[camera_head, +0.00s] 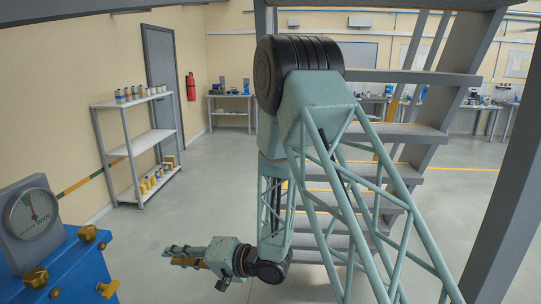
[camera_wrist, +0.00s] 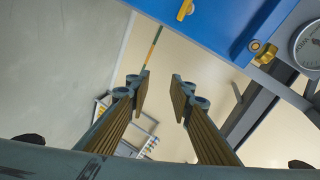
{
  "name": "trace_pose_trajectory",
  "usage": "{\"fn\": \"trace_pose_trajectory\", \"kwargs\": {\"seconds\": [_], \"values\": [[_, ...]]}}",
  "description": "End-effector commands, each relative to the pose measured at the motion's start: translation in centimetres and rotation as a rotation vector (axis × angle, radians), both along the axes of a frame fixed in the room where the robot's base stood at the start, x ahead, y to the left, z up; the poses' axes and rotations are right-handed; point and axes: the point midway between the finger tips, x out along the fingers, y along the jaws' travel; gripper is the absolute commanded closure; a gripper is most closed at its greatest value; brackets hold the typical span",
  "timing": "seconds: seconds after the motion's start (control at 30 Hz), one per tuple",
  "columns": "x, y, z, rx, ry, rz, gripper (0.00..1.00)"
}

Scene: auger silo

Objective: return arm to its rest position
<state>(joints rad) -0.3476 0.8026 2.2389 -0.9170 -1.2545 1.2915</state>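My gripper (camera_head: 172,256) is at the lower middle-left in the head view, at the end of my folded green lattice arm, and points left. In the wrist view its two ribbed fingers (camera_wrist: 158,95) stand apart with a clear gap between them. Nothing is held between them. The gripper is apart from the blue panel (camera_head: 75,262), which stands at the lower left of the head view with brass knobs and a round gauge (camera_head: 34,212). In the wrist view the blue panel (camera_wrist: 215,22) fills the upper right, beyond the fingers.
A grey metal staircase (camera_head: 400,133) stands behind and right of my arm. A shelf (camera_head: 143,143) with small containers stands by the left wall, near a grey door (camera_head: 162,75) and a red extinguisher (camera_head: 190,87). Workbenches line the back. The floor (camera_head: 195,205) between shelf and arm is clear.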

Motion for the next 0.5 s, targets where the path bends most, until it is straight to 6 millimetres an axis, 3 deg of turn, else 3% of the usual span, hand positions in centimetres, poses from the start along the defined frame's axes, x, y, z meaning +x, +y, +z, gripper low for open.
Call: {"fn": "trace_pose_trajectory", "kwargs": {"seconds": [0.5], "values": [[5.1,-7.5,5.3,-0.247,-0.167,-0.139,0.8]]}}
